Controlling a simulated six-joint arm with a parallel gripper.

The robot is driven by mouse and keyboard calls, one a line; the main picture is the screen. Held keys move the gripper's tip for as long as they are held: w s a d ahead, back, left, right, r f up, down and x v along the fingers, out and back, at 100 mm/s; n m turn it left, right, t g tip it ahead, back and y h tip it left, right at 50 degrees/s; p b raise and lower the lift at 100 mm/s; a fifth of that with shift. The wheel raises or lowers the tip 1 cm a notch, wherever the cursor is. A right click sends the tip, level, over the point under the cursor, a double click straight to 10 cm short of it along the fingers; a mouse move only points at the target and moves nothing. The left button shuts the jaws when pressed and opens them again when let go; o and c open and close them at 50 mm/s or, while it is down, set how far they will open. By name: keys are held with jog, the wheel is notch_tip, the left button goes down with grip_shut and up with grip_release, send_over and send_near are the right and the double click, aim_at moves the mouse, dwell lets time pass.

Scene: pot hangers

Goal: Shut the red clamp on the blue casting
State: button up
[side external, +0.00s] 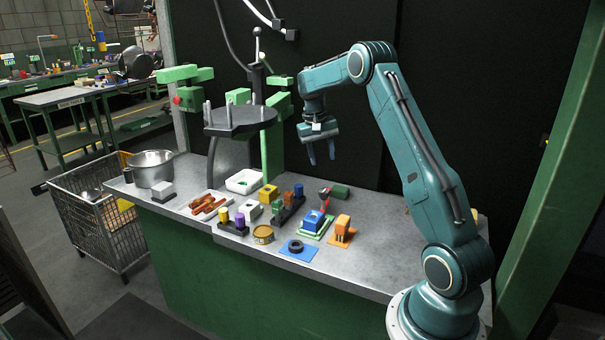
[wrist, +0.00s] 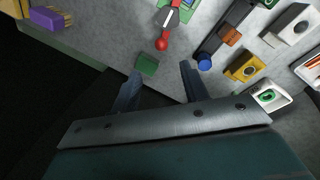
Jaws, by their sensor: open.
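The blue casting (side external: 314,218) sits on a green base on the bench, right of centre in the side view. The red clamp (side external: 324,193) stands just behind it, its red end raised, seemingly not down on the casting. In the wrist view the clamp's red knob (wrist: 162,43) and grey lever lie beyond my fingertips, near the top edge. The casting is mostly out of that view. My gripper (side external: 321,155) is open and empty, pointing down above and behind the clamp. Its two spread fingers also show in the wrist view (wrist: 160,70).
A green block (side external: 340,191) lies beside the clamp. An orange part (side external: 341,228) is right of the casting, a blue mat with a black ring (side external: 297,247) in front. Bench is clear at front right.

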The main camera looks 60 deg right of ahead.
jog(key=shift+w+n, duration=0.15)
jog(key=shift+n, duration=0.15)
jog(key=shift+f, duration=0.15)
jog(key=f, duration=0.4)
jog(key=s+d+f, duration=0.1)
jog(key=f, duration=0.4)
jog(key=s+f, duration=0.1)
jog(key=f, duration=0.3)
jog(key=shift+d+f, duration=0.15)
jog(key=shift+d, duration=0.2)
jog(key=c, duration=1)
